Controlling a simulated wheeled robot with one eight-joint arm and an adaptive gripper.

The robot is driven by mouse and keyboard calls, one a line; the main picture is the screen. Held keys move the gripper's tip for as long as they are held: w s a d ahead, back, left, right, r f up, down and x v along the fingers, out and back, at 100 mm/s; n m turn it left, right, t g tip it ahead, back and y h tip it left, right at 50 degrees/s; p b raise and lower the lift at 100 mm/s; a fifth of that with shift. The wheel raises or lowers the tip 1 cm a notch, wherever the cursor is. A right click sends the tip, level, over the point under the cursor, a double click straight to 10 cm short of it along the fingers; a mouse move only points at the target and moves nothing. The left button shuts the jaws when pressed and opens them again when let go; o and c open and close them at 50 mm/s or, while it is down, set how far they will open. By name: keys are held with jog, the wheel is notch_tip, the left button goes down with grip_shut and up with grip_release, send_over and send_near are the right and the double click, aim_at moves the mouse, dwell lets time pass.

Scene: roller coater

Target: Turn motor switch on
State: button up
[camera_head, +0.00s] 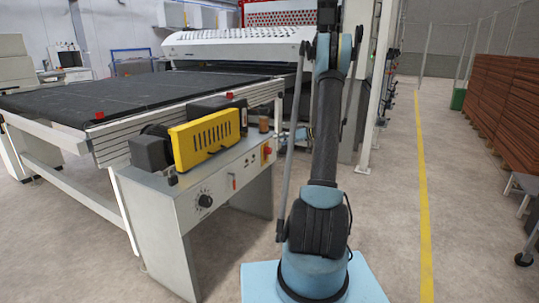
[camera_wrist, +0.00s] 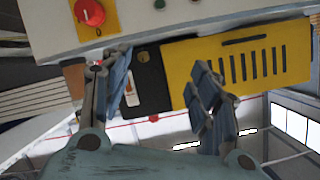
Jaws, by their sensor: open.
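The control panel (camera_head: 225,180) has a black dial (camera_head: 204,201), a small red-marked switch (camera_head: 234,182) and a red rotary knob (camera_head: 267,150) on a yellow plate. The wrist view looks inverted and shows the red knob (camera_wrist: 90,12) at top left. There, a small white-and-orange piece (camera_wrist: 133,92) sits by a black housing (camera_wrist: 150,80), partly behind my left finger. I cannot tell which control is the motor switch. My gripper (camera_wrist: 158,85) is open and empty, its fingers spread in front of the housing.
A yellow slotted motor cover (camera_head: 205,137) stands on the panel cabinet, left of my arm; it also fills the wrist view's right (camera_wrist: 240,62). A black conveyor bed (camera_head: 130,95) lies behind. Open floor with a yellow line (camera_head: 423,190) is at right.

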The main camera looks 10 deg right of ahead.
jog(key=w+d+f+t+y, duration=0.1)
jog(key=w+d+f, duration=0.3)
jog(key=f, duration=0.1)
jog(key=n+t+y, duration=0.2)
send_near(271, 151)
jog(key=x, duration=1.1)
jog(key=shift+f, duration=0.1)
jog(key=shift+c, duration=0.3)
jog(key=c, duration=1)
